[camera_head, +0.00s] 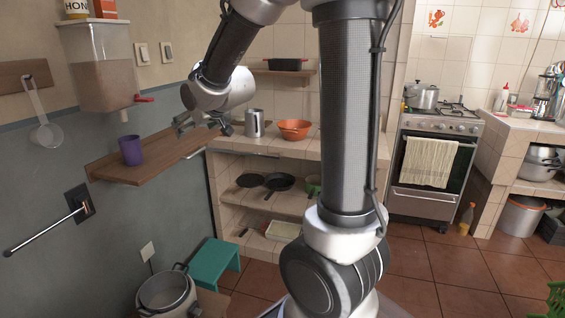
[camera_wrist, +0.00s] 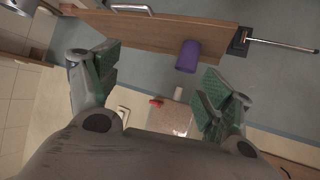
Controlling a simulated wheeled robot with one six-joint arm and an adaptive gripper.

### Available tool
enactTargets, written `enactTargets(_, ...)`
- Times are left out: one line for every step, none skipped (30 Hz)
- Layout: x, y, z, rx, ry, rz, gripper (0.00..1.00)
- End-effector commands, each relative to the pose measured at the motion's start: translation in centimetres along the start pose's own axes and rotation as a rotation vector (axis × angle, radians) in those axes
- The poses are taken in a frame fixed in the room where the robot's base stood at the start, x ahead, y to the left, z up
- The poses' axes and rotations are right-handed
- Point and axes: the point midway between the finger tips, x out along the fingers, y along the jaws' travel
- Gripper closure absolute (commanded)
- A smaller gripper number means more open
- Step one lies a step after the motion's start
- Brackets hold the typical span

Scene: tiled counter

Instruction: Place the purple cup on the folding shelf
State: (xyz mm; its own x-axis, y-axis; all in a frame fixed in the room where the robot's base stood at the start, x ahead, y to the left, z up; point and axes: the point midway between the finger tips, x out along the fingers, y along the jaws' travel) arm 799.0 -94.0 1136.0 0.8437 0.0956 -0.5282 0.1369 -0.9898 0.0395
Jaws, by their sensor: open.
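The purple cup (camera_head: 131,150) stands upright on the wooden folding shelf (camera_head: 165,160) on the left wall, near the shelf's left end. In the wrist view the cup (camera_wrist: 188,55) is on the shelf board (camera_wrist: 130,30), ahead of the fingers and nearer the right one. My gripper (camera_head: 204,126) is above the right end of the shelf, beside the tiled counter, apart from the cup. In the wrist view my gripper (camera_wrist: 160,65) has its green-padded fingers spread wide with nothing between them.
The counter holds a metal canister (camera_head: 254,123) and an orange pot (camera_head: 295,130), close to the right of my gripper. A clear dispenser (camera_head: 102,70) hangs on the wall above the shelf. A bar handle (camera_head: 45,229) juts from the wall below. The shelf between cup and gripper is clear.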

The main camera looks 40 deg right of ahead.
Motion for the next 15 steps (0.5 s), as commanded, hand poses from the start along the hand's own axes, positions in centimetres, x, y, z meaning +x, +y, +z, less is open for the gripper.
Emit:
enactTargets(-3.5, 0.8, 1.1, 0.014, -0.056, 0.019, 0.20)
enactTargets(-5.5, 1.2, 2.1, 0.022, -0.101, 0.029, 0.20)
enactTargets(-8.2, 1.6, 3.7, 0.033, -0.163, 0.039, 0.20)
enactTargets(-10.2, 1.8, 5.0, 0.043, -0.209, 0.047, 0.20)
enactTargets(-12.2, 1.9, 6.3, 0.054, -0.255, 0.053, 0.20)
enactTargets(-14.7, 2.0, 8.2, 0.067, -0.313, 0.058, 0.20)
enactTargets(-16.6, 2.0, 9.5, 0.076, -0.353, 0.061, 0.20)
enactTargets(-18.3, 1.9, 10.9, 0.085, -0.395, 0.063, 0.20)
enactTargets(-20.4, 1.8, 12.5, 0.096, -0.443, 0.065, 0.20)
enactTargets(-21.8, 1.7, 13.7, 0.104, -0.476, 0.065, 0.20)
enactTargets(-23.1, 1.6, 14.8, 0.111, -0.506, 0.065, 0.20)
enactTargets(-24.6, 1.4, 16.0, 0.118, -0.541, 0.064, 0.20)
enactTargets(-25.6, 1.2, 16.9, 0.123, -0.565, 0.063, 0.20)
enactTargets(-26.3, 1.1, 17.6, 0.127, -0.585, 0.062, 0.20)
enactTargets(-27.2, 1.0, 18.3, 0.131, -0.605, 0.061, 0.20)
